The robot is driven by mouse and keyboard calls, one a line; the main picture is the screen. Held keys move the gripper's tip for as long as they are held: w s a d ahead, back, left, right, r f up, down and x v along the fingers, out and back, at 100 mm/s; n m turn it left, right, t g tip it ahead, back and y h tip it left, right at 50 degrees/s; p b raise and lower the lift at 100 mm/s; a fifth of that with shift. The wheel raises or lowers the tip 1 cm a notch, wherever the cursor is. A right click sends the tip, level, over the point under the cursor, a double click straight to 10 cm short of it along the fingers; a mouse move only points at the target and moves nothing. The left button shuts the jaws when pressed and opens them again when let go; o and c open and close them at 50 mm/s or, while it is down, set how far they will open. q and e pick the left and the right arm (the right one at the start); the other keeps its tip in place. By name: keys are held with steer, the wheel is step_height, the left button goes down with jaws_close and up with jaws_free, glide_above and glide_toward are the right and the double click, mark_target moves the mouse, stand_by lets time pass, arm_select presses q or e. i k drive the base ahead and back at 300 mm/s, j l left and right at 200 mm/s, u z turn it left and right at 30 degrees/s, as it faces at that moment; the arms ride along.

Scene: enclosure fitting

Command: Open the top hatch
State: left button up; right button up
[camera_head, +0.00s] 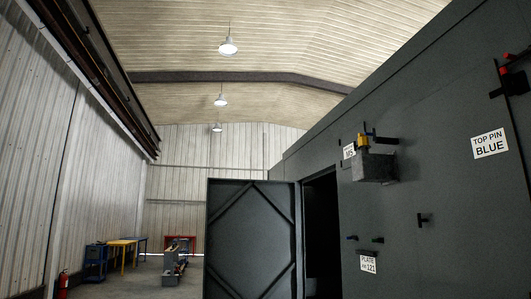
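A large dark grey enclosure (440,220) fills the right side, seen from low down and at an angle. A dark grey braced door panel (250,240) stands swung out at its left, beside a dark doorway (319,235). I cannot make out a top hatch; the enclosure's upper face is hidden from this low angle. A black fitting (512,82) with red parts is at the upper right edge, near a white sign (490,143) reading "TOP PIN BLUE". Neither of my grippers is in view.
A grey box (372,168) with a yellow part (363,142) juts from the wall. Small blue-tipped pegs and a black T-shaped fitting (422,219) sit lower, near a plate label (369,261). Far left are tables (122,243) and a fire extinguisher (63,284).

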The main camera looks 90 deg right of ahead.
mark_target(346, 140)
steer(key=z, duration=3.4)
steer(key=i+j, duration=0.15)
steer(key=i, duration=0.25)
steer(key=i+j, duration=0.1)
steer(key=i, duration=0.35)
steer(key=i+j, duration=0.15)
steer(key=i, duration=0.25)
steer(key=j+u, duration=0.05)
